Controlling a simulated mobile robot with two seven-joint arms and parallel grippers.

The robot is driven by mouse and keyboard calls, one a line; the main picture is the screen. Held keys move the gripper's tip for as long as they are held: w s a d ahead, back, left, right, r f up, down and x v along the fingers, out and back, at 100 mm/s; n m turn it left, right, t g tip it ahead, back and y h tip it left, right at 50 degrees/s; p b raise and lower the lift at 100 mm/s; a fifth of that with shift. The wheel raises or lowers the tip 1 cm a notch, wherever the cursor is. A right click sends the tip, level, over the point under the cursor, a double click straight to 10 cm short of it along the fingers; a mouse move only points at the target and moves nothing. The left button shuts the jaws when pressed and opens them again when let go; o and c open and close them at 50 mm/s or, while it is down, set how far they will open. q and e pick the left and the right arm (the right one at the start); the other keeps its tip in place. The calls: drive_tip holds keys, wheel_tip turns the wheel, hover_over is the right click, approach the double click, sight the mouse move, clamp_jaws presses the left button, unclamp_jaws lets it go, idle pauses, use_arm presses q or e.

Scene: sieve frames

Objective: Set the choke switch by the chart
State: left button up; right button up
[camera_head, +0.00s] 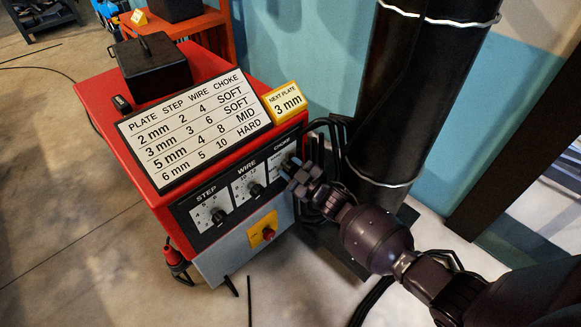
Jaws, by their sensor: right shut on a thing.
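The red welding machine (130,125) stands at the left with a front panel of three switches. The chart (190,125) on top lists plate, step, wire and choke; its 3 mm row reads 3, 6, SOFT. A yellow card (285,101) reads "NEXT PLATE 3 mm". The choke panel (282,147) is at the right end of the front. My right gripper (298,177) is at that panel, shut on the choke switch, and hides the switch and most of its scale. My left gripper is out of view.
The step switch (218,216) and the wire switch (257,190) sit left of the choke. A red knob on a yellow plate (264,232) is below. A black box (150,68) sits on the machine.

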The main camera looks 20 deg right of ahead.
drive_tip(key=shift+n, duration=0.6)
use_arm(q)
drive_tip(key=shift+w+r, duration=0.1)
use_arm(e)
drive_tip(key=o, duration=0.9)
drive_tip(key=shift+s+d, duration=0.15)
drive_tip(key=shift+s, duration=0.25)
use_arm(q)
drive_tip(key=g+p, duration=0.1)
drive_tip(key=p, duration=0.1)
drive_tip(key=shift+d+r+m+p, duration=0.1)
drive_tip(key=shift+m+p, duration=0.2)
drive_tip(key=shift+p, duration=0.1)
use_arm(e)
drive_tip(key=v, duration=1)
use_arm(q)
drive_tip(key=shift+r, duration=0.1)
